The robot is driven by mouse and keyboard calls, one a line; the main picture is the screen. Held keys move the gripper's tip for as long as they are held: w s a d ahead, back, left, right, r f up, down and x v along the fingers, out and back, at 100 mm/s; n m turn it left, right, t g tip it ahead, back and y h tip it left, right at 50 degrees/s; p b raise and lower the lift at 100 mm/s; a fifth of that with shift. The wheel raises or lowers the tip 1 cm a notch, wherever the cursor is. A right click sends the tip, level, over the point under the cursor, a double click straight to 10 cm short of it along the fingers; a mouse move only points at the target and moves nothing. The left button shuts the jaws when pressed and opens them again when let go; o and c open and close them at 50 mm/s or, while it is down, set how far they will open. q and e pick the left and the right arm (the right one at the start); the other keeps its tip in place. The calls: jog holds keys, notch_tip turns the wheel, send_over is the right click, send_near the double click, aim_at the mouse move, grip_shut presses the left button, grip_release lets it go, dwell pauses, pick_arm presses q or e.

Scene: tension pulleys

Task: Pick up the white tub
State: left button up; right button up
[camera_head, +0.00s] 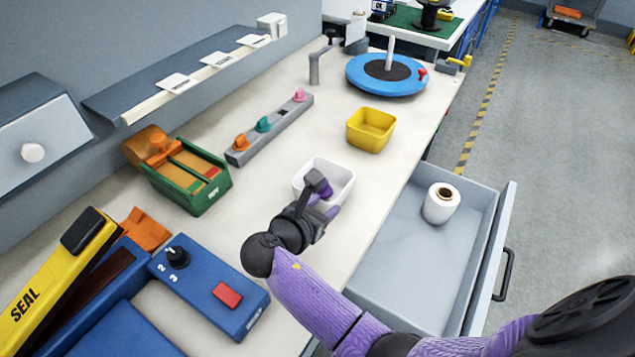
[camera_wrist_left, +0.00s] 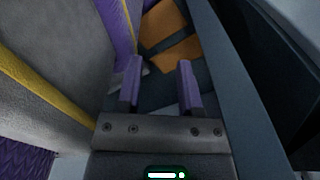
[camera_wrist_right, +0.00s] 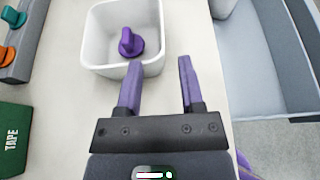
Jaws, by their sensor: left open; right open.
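The white tub (camera_head: 342,173) stands upright on the bench near its front edge, beside the open drawer. My right gripper (camera_head: 322,190) is over the tub's near side in the head view and hides part of it. In the right wrist view the tub (camera_wrist_right: 96,50) shows at the top with a purple knob (camera_wrist_right: 131,43) inside it. My right gripper (camera_wrist_right: 158,82) is open, with its purple fingers just short of the tub's near right corner and nothing between them. My left gripper (camera_wrist_left: 160,85) is open and empty in the left wrist view, away from the tub; it is not in the head view.
A yellow tub (camera_head: 370,131) stands behind the white one. A green tape box (camera_head: 190,190) and a grey rail with colored knobs (camera_head: 268,130) lie to the left. The open drawer (camera_head: 415,270) holds a white roll (camera_head: 440,205). A blue control box (camera_head: 210,285) sits nearer.

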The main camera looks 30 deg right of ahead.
aim_at(341, 194)
jog(key=b+x, duration=0.2)
jog(key=x, duration=0.5)
jog(key=shift+d+f+b, duration=0.15)
jog(key=shift+f+b, duration=0.15)
jog(key=shift+w+d, duration=0.15)
jog(key=shift+d, duration=0.05)
pick_arm(q)
jog(key=f, duration=0.1)
jog(key=s+f, duration=0.1)
jog(key=f, duration=0.1)
jog(key=shift+a, duration=0.1)
pick_arm(e)
jog(key=shift+r, duration=0.1)
grip_shut()
